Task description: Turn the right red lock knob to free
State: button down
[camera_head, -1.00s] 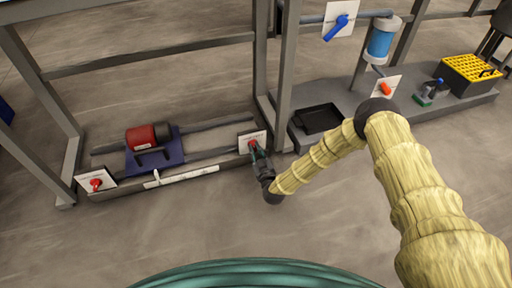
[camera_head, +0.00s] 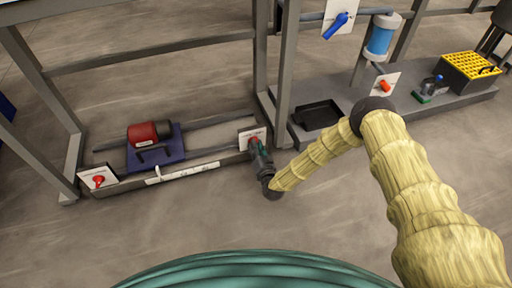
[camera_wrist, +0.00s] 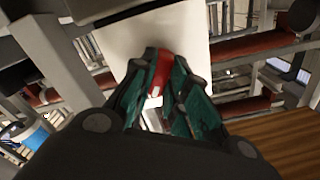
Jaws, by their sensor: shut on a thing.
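The right red lock knob (camera_head: 254,141) sits on a white plate (camera_head: 246,134) at the right end of the low rail in the head view. My gripper (camera_head: 258,148) is at this knob, with its fingers around it. In the wrist view the red knob (camera_wrist: 159,72) shows between the green fingers of my gripper (camera_wrist: 160,75), in front of the white plate (camera_wrist: 185,28). The fingers are shut on the knob and hide part of it. The left red knob (camera_head: 98,180) is on its own white plate at the rail's left end.
A red motor (camera_head: 149,133) on a blue base stands between the two knobs. A grey frame post (camera_head: 288,80) rises close to the right knob. A black tray (camera_head: 318,114), an orange knob (camera_head: 385,86) and a yellow-topped crate (camera_head: 470,72) are to the right. The front floor is clear.

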jog(key=shift+m, duration=0.4)
jog(key=c, duration=1.4)
grip_release()
jog(key=shift+s, duration=0.1)
jog(key=v, duration=1.2)
